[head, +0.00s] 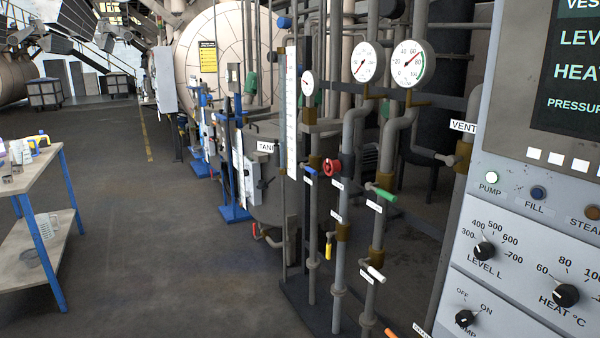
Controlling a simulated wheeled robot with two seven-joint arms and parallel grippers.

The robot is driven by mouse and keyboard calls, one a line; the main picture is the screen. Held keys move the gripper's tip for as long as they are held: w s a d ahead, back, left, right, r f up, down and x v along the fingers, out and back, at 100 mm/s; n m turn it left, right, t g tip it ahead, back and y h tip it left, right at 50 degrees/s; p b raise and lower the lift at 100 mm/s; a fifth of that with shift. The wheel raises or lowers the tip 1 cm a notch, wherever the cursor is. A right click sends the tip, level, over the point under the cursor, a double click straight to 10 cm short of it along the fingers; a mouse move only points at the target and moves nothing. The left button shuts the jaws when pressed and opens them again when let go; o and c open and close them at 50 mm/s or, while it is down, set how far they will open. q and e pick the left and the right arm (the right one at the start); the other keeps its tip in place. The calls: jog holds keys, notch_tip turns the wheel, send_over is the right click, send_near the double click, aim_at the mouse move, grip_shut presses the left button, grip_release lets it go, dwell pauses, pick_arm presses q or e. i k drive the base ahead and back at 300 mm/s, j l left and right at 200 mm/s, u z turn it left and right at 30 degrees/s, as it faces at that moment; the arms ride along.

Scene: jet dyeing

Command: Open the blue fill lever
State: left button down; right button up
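A small blue lever (310,169) sits on a thin upright pipe left of the red valve wheel. It points to the upper left, and a small white tag lies beside it, too small to read. I cannot tell from this frame whether its valve is open or shut. A round blue FILL button (538,193) is on the grey control panel (500,232) at the right.
Nearby pipes carry a red wheel (332,168), a green lever (386,194), a white lever (376,273) and a yellow lever (328,247). Pressure gauges (408,63) stand above. A blue-legged bench (60,225) is at the left. The floor (165,270) between is clear.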

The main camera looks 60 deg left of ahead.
aim_at(302, 165)
jog(key=j+u, duration=0.2)
jog(key=u, duration=0.2)
jog(key=i+j+u, duration=0.1)
jog(key=u, duration=0.3)
jog(key=i+j+u, duration=0.2)
jog(key=j, duration=0.25)
jog(key=i+j+u, duration=0.15)
jog(key=i+j, duration=0.15)
jog(key=i+j+u, duration=0.2)
jog(key=j, duration=0.25)
jog(key=i+j, duration=0.4)
